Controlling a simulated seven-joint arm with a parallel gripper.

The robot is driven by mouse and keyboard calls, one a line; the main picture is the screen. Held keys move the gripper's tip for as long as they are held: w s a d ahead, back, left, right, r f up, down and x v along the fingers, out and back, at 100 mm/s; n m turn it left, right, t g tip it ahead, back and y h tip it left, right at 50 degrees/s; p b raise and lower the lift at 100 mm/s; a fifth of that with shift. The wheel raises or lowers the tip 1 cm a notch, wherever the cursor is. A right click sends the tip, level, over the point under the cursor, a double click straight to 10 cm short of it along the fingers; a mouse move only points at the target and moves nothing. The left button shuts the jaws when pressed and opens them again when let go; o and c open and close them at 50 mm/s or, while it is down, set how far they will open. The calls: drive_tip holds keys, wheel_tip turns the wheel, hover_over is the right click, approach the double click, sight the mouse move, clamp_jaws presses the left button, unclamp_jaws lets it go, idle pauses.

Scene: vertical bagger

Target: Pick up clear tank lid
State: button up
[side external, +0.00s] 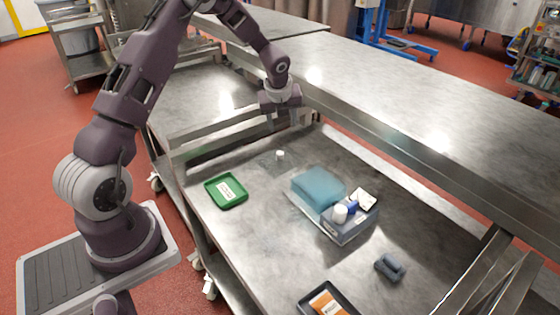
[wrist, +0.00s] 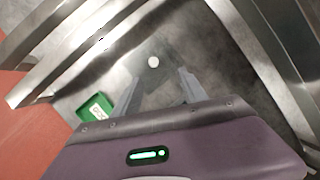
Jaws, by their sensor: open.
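The clear tank lid (side external: 268,160) lies flat on the metal table, a see-through, faint-edged sheet with a small white knob (side external: 280,155). In the wrist view the knob (wrist: 153,62) shows just beyond my fingertips, with the darker see-through sheet (wrist: 158,48) around it. My gripper (side external: 284,126) is open and empty, pointing down above the lid and apart from it. Its two fingers also show in the wrist view (wrist: 160,78), spread to either side below the knob. The lid's outer edges are hard to make out.
A green tray (side external: 226,191) with a label lies left of the lid. A dark grey object (side external: 390,268) and a black tray (side external: 328,300) lie nearer. Metal rails border the table.

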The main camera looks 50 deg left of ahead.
sight(280, 153)
drive_tip(key=a+f+m, duration=0.1)
drive_tip(key=f, duration=0.2)
drive_tip(key=a+f+m, duration=0.1)
drive_tip(key=f, duration=0.2)
drive_tip(key=w+a+f+m, duration=0.1)
drive_tip(key=f, duration=0.2)
drive_tip(key=shift+a+f+m, duration=0.25)
drive_tip(key=shift+a+m, duration=0.1)
drive_tip(key=shift+m, duration=0.05)
drive_tip(key=x, duration=0.6)
drive_tip(key=shift+w+d+f, duration=0.1)
drive_tip(key=shift+d+f, duration=0.05)
drive_tip(key=shift+f, duration=0.15)
drive_tip(key=shift+c, duration=0.4)
clamp_jaws()
